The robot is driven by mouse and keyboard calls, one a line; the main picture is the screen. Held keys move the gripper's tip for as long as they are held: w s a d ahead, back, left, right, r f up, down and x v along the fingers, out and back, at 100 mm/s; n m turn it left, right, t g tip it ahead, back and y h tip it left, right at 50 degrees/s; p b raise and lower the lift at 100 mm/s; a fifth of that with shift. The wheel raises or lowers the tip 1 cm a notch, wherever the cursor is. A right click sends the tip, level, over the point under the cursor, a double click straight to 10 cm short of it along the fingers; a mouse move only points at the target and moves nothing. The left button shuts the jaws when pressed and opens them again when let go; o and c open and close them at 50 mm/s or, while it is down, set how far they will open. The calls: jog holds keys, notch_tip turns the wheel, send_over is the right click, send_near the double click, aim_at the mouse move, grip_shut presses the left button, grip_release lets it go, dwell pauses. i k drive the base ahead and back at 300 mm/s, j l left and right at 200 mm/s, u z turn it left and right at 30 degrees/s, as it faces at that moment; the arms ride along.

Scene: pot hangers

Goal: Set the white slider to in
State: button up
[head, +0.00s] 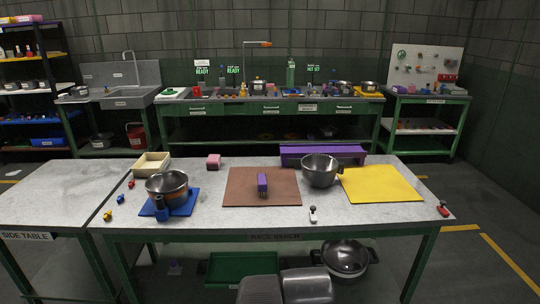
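The white slider (313,214) is a small white piece with a dark part, at the front edge of the near table (225,222), right of the middle. It is too small to tell which way it is set. My gripper is not in view; only grey parts, apparently of my own body, show at the bottom of the head view.
A metal pot (319,171) stands between a brown board (240,195) and a yellow mat (385,184). A purple block (262,183) is on the board. Another pot (166,184) is on a blue mat (184,206). A red piece (443,208) sits at the right corner.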

aim_at(312, 214)
jog(key=i+l, duration=0.15)
jog(key=i, duration=0.7)
jog(key=l+z, duration=0.05)
